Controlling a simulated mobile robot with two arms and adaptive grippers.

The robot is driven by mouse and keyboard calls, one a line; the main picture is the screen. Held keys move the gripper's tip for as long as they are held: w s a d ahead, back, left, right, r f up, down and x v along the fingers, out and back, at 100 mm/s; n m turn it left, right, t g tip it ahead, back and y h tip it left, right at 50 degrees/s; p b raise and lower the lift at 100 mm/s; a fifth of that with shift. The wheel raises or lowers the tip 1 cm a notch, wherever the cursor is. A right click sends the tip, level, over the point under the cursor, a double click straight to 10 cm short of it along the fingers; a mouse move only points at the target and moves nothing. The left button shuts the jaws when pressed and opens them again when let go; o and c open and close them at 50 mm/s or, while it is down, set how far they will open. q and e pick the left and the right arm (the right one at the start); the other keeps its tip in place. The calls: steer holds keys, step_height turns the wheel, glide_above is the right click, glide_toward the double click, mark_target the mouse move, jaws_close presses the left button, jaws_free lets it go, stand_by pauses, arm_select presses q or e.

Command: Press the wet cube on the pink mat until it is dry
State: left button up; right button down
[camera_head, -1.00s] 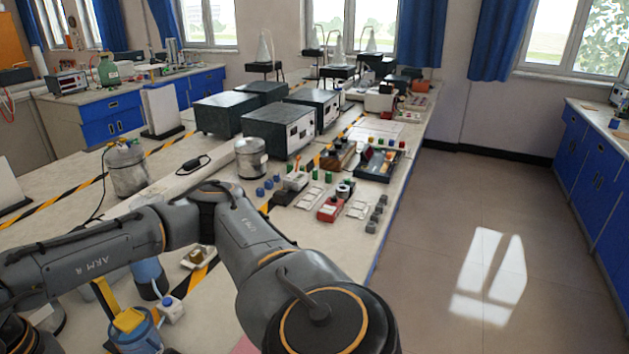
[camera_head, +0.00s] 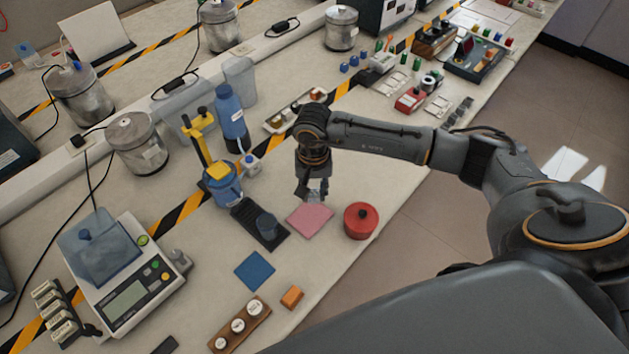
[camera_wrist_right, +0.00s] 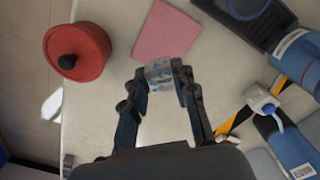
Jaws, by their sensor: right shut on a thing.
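The pink mat (camera_head: 308,222) lies flat on the bench, between a dark tray and a red lidded pot; it also shows in the wrist view (camera_wrist_right: 168,32). My right gripper (camera_head: 316,192) is just above the mat's far edge in the head view. In the wrist view my right gripper (camera_wrist_right: 162,75) is shut on a small pale, translucent cube (camera_wrist_right: 159,70) with bluish patches. The cube appears above the bench beside the mat's near edge there; the exact height is hard to tell. My left gripper is not in view.
A red lidded pot (camera_head: 361,221) stands right of the mat. A dark tray with a blue cup (camera_head: 267,226) is on its left. A blue mat (camera_head: 255,271), orange block (camera_head: 292,297) and balance (camera_head: 125,290) are nearer. The blue bottle (camera_head: 231,115) stands farther back.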

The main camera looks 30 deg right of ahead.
steer(key=shift+w+a+f+b, duration=0.1)
steer(key=shift+f+b, duration=0.35)
steer(key=shift+f, duration=0.45)
steer(key=shift+f+b, duration=1.05)
steer(key=shift+f, duration=0.95)
steer(key=c, duration=1.7)
jaws_free()
jaws_close()
